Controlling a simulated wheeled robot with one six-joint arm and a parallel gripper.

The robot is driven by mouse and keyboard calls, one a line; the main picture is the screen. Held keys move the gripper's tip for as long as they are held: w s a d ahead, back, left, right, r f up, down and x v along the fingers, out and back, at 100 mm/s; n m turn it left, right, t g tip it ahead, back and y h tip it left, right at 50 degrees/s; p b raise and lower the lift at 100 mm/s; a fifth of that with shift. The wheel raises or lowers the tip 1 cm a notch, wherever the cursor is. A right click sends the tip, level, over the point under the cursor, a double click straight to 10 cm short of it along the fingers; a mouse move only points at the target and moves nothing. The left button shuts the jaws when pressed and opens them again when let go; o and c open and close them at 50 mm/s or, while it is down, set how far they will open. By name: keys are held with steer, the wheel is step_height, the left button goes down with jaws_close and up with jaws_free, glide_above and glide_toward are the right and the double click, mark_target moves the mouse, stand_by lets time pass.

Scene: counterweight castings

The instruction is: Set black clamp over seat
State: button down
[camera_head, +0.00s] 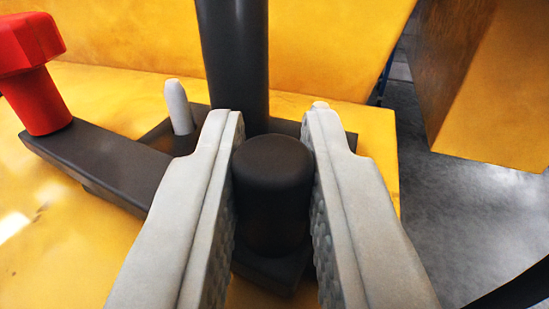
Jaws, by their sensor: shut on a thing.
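My gripper (272,118) has its two pale grey fingers on either side of a black round knob (272,195) and is shut on it. The knob seems to belong to the black clamp, whose dark lower part (268,272) shows below it between the fingers. Behind the fingertips is a dark block (160,138) with an upright pale pin (178,106), which looks like the seat. A second pale tip (320,105) shows behind the right fingertip. The fingers hide much of the block, and I cannot tell whether the clamp touches it.
A thick dark post (235,55) rises just behind the knob. A dark bar (95,155) with a red knob (38,75) lies at left on the yellow casting (45,250). Another yellow block (490,110) stands at right, with grey floor (470,220) below.

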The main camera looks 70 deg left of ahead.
steer(key=c, duration=1.4)
jaws_free()
steer(key=shift+o, duration=0.2)
steer(key=v, duration=1.7)
steer(key=shift+d, duration=0.15)
steer(key=shift+o, duration=0.2)
steer(key=shift+s, duration=0.15)
